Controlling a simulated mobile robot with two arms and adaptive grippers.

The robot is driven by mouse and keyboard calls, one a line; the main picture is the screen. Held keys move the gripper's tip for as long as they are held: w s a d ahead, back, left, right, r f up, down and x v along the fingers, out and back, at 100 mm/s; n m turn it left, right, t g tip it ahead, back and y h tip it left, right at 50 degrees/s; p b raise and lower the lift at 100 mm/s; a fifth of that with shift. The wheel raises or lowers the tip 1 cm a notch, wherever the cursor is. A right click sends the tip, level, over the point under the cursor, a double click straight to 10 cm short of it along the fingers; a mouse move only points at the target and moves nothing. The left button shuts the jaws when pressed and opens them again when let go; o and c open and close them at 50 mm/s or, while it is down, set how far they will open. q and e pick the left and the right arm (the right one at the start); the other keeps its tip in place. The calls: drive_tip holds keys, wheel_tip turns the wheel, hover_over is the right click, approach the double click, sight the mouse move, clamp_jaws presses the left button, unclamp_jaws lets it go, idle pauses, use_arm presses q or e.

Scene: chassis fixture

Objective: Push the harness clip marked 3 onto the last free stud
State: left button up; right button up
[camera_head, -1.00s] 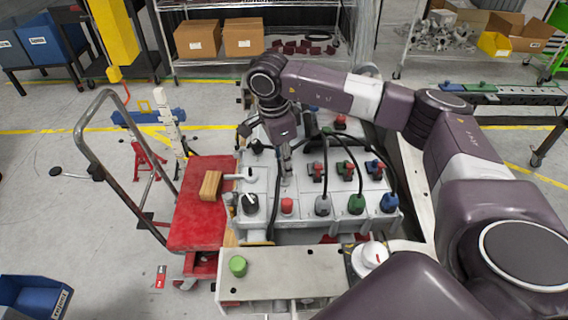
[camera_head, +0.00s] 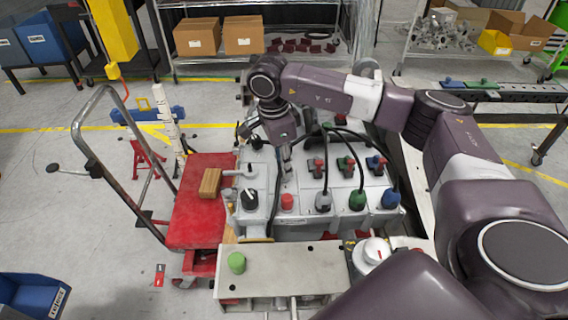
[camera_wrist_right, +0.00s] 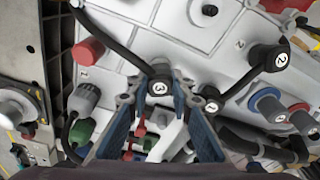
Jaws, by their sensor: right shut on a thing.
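The dark harness clip marked 3 (camera_wrist_right: 158,88) is between the blue fingertips of my right gripper (camera_wrist_right: 160,98), and a black cable runs from it to the upper left. In the head view my right gripper (camera_head: 287,168) points down over the light grey chassis box (camera_head: 300,228), and the clip is too small to make out there. A clip marked 2 (camera_wrist_right: 280,60) sits on the panel to the right in the wrist view. Another marked black clip (camera_wrist_right: 210,105) lies close beside the right finger. I cannot tell which stud is free. My left gripper is out of view.
A red knob (camera_head: 287,202), a black knob (camera_head: 249,199) and grey, green and blue plugs (camera_head: 357,200) line the box's front. Cables arch right of the gripper. A red cart (camera_head: 197,225) with a wooden block (camera_head: 210,183) stands left.

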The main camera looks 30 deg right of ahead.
drive_tip(key=shift+f+b, duration=0.45)
drive_tip(key=shift+f, duration=0.1)
drive_tip(key=o, duration=0.9)
drive_tip(key=shift+r, duration=0.1)
drive_tip(key=shift+r+p, duration=1.8)
drive_tip(key=shift+r, duration=1.2)
drive_tip(key=shift+f, duration=0.1)
